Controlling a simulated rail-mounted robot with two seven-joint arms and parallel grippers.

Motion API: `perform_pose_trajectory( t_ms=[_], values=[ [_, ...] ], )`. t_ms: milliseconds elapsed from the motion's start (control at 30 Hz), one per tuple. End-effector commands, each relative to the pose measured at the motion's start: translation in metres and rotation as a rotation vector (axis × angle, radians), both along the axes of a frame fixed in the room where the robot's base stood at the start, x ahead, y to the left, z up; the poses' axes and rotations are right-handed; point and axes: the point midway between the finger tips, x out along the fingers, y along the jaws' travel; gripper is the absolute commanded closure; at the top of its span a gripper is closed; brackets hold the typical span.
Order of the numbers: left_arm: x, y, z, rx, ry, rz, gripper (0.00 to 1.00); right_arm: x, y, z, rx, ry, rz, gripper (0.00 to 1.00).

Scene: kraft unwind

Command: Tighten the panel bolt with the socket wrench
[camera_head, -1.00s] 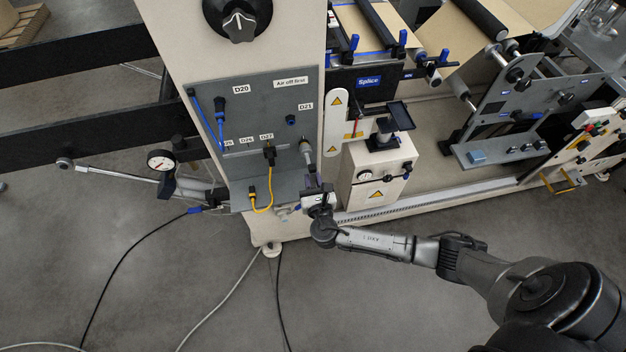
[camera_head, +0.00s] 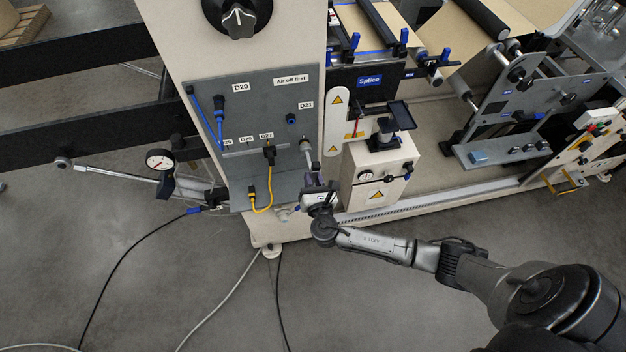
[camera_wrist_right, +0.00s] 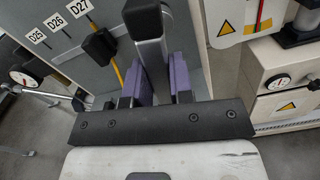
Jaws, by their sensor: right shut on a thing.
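The socket wrench (camera_head: 309,158) is a grey metal tool at the lower right of the grey panel (camera_head: 265,95), below the D21 label. Its upper end is at the panel face; the bolt itself is hidden there, so I cannot tell how the socket sits on it. My right gripper (camera_head: 315,186) is shut on the wrench's lower part. In the right wrist view the wrench (camera_wrist_right: 150,50) stands between the purple finger pads of my right gripper (camera_wrist_right: 161,82). My left gripper is not in view.
A yellow cable (camera_head: 270,185) with black plugs hangs left of the wrench. A white box with a gauge (camera_head: 375,175) stands close to the right of my gripper. A dial gauge (camera_head: 160,160) is further left. The floor in front is clear apart from cables.

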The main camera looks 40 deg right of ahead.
Motion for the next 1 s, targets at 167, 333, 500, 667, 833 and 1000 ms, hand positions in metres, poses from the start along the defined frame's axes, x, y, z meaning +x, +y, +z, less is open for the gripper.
perform_pose_trajectory(
  t_ms=[167, 333, 500, 667, 833, 1000],
  values=[
    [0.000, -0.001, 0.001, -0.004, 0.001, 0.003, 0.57, 0.000, 0.000, 0.002, 0.000, -0.002, 0.000, 1.00],
    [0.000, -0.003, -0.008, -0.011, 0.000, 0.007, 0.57, 0.000, 0.000, -0.001, 0.068, -0.041, 0.000, 1.00],
    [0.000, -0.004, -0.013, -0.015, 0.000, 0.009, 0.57, 0.000, 0.000, 0.000, 0.154, -0.090, -0.001, 1.00],
    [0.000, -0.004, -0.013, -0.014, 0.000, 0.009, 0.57, 0.001, 0.000, 0.001, 0.175, -0.101, 0.001, 1.00],
    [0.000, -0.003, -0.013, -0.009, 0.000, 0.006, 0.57, 0.001, 0.000, 0.002, 0.174, -0.102, -0.001, 1.00],
    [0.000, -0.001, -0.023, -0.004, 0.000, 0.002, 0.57, 0.001, -0.001, -0.001, 0.249, -0.144, -0.002, 1.00]
  ],
)
